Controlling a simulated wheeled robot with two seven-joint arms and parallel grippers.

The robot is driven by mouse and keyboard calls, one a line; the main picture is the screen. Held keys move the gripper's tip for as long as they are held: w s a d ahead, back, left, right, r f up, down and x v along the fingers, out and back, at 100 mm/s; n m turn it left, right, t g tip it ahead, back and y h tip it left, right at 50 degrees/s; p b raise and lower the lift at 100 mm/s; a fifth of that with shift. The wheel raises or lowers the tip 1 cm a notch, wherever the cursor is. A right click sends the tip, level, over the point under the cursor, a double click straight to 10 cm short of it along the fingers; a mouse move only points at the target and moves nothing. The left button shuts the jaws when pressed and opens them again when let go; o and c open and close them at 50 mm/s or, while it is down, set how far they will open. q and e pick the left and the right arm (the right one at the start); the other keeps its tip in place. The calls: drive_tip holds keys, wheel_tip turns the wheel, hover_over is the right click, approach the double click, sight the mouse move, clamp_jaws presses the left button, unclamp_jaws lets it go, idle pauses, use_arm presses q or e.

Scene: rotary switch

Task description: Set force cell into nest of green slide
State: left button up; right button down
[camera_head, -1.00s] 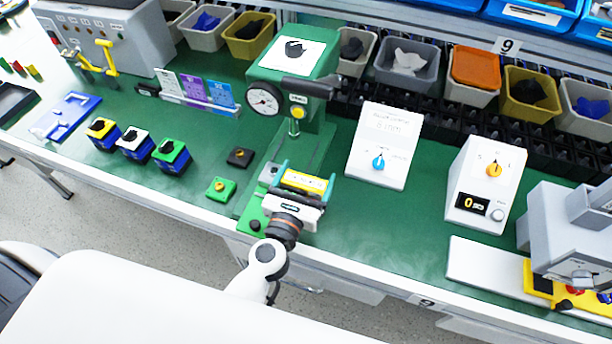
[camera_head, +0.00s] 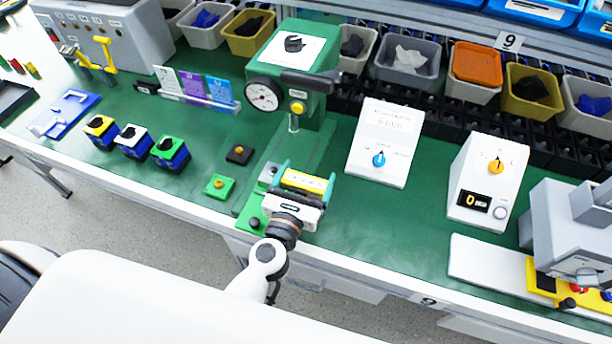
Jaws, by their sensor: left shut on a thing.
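My left gripper (camera_head: 306,174) is low over the base of the green press, its arm coming up from the bottom. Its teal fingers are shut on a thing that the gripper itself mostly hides. A yellow strip with dark marks shows between the fingers; I cannot tell whether it is part of the gripper. The green press base (camera_head: 250,200) runs under and left of the gripper. A green piece with a black knob (camera_head: 254,223) shows at its front. I cannot make out the nest or say for sure which thing is the force cell. My right gripper is not in view.
The green press (camera_head: 318,112) with gauge and black lever stands just behind the gripper. A green block (camera_head: 219,187) and a black block (camera_head: 239,155) lie to its left. A white dial box (camera_head: 385,145) and a display box (camera_head: 487,183) stand right; bench between is clear.

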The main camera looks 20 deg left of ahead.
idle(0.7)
use_arm(q)
drive_tip(key=shift+f+b, duration=0.95)
drive_tip(key=shift+f, duration=0.05)
drive_tip(key=o, duration=1)
drive_tip(key=shift+r, duration=0.1)
drive_tip(key=shift+c, duration=0.2)
drive_tip(key=shift+s, duration=0.25)
drive_tip(key=s+b, duration=0.1)
drive_tip(key=s, duration=0.2)
drive_tip(key=s+b, duration=0.2)
drive_tip(key=s, duration=0.2)
drive_tip(key=s+b, duration=0.2)
drive_tip(key=s, duration=0.1)
drive_tip(key=shift+s+a+f, duration=0.15)
drive_tip(key=shift+s+f, duration=0.05)
drive_tip(key=shift+f, duration=0.05)
drive_tip(key=shift+s+r, duration=0.25)
drive_tip(key=shift+s, duration=0.3)
